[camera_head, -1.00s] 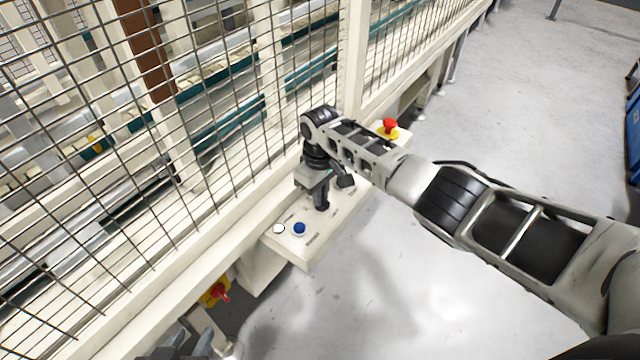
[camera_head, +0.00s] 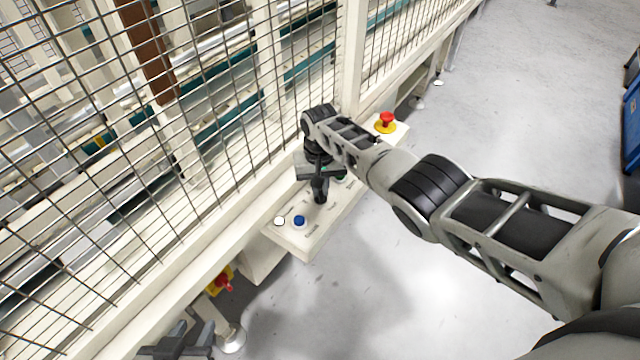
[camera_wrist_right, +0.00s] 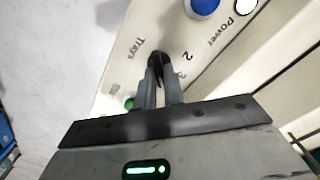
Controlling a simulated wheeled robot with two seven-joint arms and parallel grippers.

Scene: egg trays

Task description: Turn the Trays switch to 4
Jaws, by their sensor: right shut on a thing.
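The Trays switch is a black knob (camera_wrist_right: 160,58) on the cream control panel (camera_head: 297,243). In the right wrist view, the labels "Trays", "2" and "3" show beside it. My right gripper (camera_head: 320,194) points down at the panel, and its fingers (camera_wrist_right: 159,82) are shut on the knob. The knob is mostly hidden in the head view. The other numbers and the exact pointer position cannot be read. My left gripper (camera_head: 180,342) is low at the left, away from the panel; its finger gap is unclear.
A blue button (camera_head: 299,221) and a white button (camera_head: 280,221) sit at the panel's near end. A red emergency stop (camera_head: 386,121) sits at its far end, another (camera_head: 222,283) below.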

